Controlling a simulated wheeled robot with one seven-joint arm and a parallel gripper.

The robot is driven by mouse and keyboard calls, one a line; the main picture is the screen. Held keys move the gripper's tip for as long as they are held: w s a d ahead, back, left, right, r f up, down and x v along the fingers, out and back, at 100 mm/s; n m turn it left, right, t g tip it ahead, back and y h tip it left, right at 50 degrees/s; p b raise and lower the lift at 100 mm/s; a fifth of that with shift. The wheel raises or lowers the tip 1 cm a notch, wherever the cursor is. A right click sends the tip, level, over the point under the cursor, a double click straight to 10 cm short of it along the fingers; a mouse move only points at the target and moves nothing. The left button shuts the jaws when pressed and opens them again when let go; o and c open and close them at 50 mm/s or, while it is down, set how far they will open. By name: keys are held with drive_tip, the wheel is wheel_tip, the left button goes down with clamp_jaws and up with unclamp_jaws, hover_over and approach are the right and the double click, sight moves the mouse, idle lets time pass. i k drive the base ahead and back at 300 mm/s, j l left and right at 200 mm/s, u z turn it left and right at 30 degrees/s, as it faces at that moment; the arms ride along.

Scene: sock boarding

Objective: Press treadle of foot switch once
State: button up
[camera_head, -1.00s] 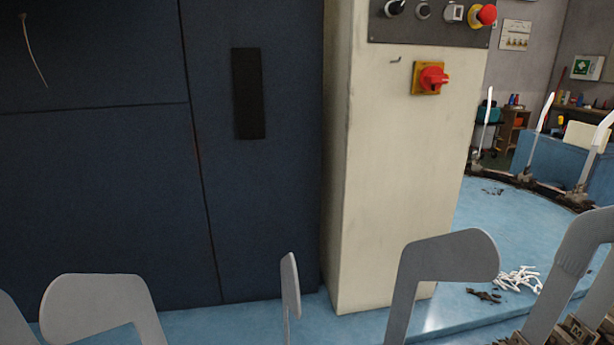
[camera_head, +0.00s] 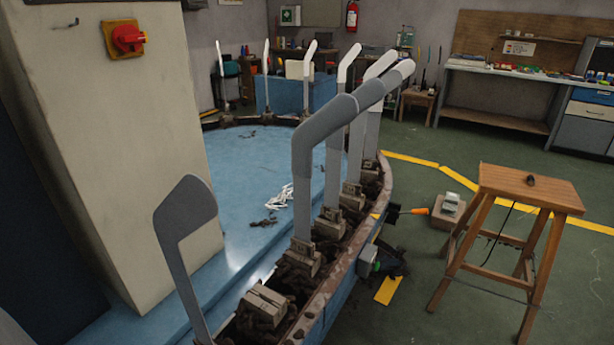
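I cannot make out a foot switch or its treadle for certain. A small dark device (camera_head: 392,265) sits low beside the rim of the round machine, with its shape unclear. A small grey-green box (camera_head: 451,202) rests on a pale block (camera_head: 447,213) on the floor, left of the wooden stool. Either is too small to identify. My gripper is not in view.
The machine's chain-filled rim (camera_head: 340,262) carries several upright grey and white sock boards (camera_head: 304,180). A wooden stool (camera_head: 535,190) stands at right, with a cable hanging below it. A cream column (camera_head: 120,150) fills the left. Green floor (camera_head: 420,300) is open at lower right.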

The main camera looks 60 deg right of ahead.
sight(448, 206)
drive_tip(key=z, duration=2.45)
